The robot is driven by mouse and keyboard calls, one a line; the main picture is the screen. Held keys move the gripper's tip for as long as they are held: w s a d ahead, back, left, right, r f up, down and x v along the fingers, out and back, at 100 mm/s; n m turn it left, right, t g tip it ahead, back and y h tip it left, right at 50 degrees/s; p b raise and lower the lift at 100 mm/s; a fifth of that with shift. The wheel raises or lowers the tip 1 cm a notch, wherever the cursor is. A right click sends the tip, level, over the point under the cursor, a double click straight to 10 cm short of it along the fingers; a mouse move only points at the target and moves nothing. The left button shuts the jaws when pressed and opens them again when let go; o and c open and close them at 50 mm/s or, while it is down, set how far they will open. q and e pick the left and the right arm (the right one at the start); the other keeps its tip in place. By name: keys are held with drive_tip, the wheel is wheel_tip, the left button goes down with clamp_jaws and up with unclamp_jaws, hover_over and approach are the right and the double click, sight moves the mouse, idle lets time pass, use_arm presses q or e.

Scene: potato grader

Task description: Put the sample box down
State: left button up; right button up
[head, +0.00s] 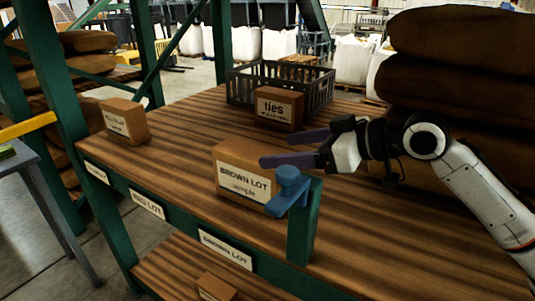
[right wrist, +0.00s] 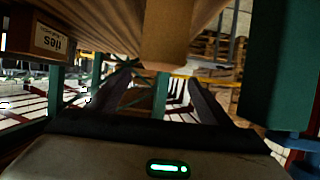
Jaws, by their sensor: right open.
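The sample box (head: 240,178), a brown carton labelled "BROWN LOT sample", stands upright on the wooden shelf (head: 180,160) near its front edge. My right gripper (head: 278,150) is open, its dark fingers pointing left at the box's right side; the nearer fingertip overlaps the box's upper right edge in the head view. I cannot tell whether it touches. In the right wrist view a plain brown box face (right wrist: 170,35) shows ahead, between the spread fingers (right wrist: 162,85). My left gripper is not in view.
A blue knob-like part (head: 288,188) on a green post (head: 304,225) stands just right of the sample box. A "ties" box (head: 279,108) sits before a dark crate (head: 318,88). Another carton (head: 124,121) stands left. Brown sacks (head: 440,75) are stacked at right.

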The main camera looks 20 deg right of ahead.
drive_tip(key=shift+v, duration=1.25)
drive_tip(key=shift+w, duration=0.1)
idle(0.4)
